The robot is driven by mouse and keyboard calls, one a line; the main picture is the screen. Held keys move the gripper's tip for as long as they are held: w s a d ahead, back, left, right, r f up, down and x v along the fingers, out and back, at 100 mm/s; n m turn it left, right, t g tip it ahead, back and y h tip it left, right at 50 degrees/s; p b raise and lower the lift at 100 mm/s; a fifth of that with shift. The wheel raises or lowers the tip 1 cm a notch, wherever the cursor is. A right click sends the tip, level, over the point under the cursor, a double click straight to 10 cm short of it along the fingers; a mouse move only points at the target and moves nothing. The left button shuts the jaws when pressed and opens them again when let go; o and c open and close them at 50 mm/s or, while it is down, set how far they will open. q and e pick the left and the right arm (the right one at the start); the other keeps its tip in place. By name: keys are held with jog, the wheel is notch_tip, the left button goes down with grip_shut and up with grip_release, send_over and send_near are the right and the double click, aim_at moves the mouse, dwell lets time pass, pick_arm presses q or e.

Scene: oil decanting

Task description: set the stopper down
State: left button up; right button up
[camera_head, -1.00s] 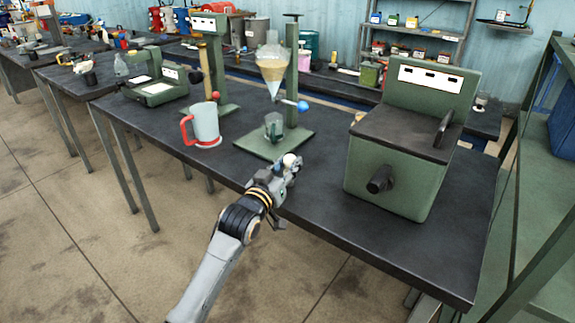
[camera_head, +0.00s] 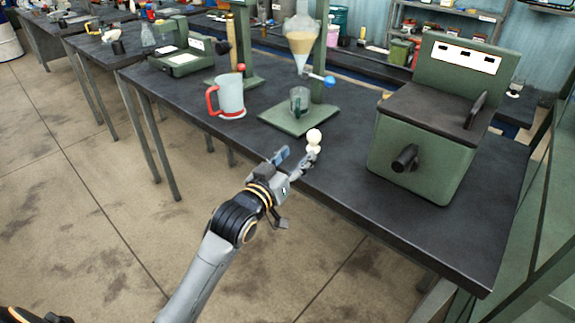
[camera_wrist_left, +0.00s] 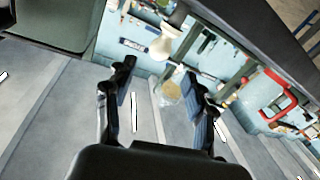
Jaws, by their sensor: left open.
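The stopper (camera_head: 314,137) is a cream-white piece with a round knob on top. In the head view it appears upright at the front edge of the dark table, just past the right finger of my left gripper (camera_head: 295,156). The finger partly hides its lower end, so contact with the table is hard to make out. In the left wrist view, the open fingers of my left gripper (camera_wrist_left: 160,95) have nothing clasped between them. The stopper (camera_wrist_left: 162,46) shows beyond their tips there. My right gripper is not in view.
Behind the stopper, a glass funnel of yellowish liquid (camera_head: 301,42) hangs on a green stand (camera_head: 297,121) above a small beaker (camera_head: 300,100). A red-handled mug (camera_head: 230,96) stands left. A green machine (camera_head: 415,163) stands right. Some table front is bare.

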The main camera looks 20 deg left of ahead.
pick_arm(q)
jog(key=s+a+f+g+y, duration=0.1)
jog(key=s+f+g, duration=0.25)
jog(key=f, duration=1.05)
jog(key=s+a+f+g, duration=0.15)
jog(key=s+f, duration=0.35)
jog(key=f, duration=1)
jog(key=s+f+g+y, duration=0.1)
jog(key=s+f+g, duration=0.25)
jog(key=f, duration=1.05)
jog(key=s+f+m+g, duration=0.2)
jog(key=s+f+g, duration=0.3)
jog(key=s+f, duration=1.3)
jog(key=s+f+g, duration=0.1)
jog(key=s+f, duration=0.1)
jog(key=s, duration=0.9)
jog(key=s+f+m+g, duration=0.1)
jog(key=s+f+g, duration=0.1)
jog(key=s, duration=0.8)
jog(key=shift+s+a+f+y, duration=0.25)
jog(key=shift+s+f+y, duration=0.15)
jog(key=shift+f, duration=0.1)
notch_tip(320, 180, up, 3)
jog(key=shift+f+p, duration=0.2)
jog(key=shift+p, duration=1)
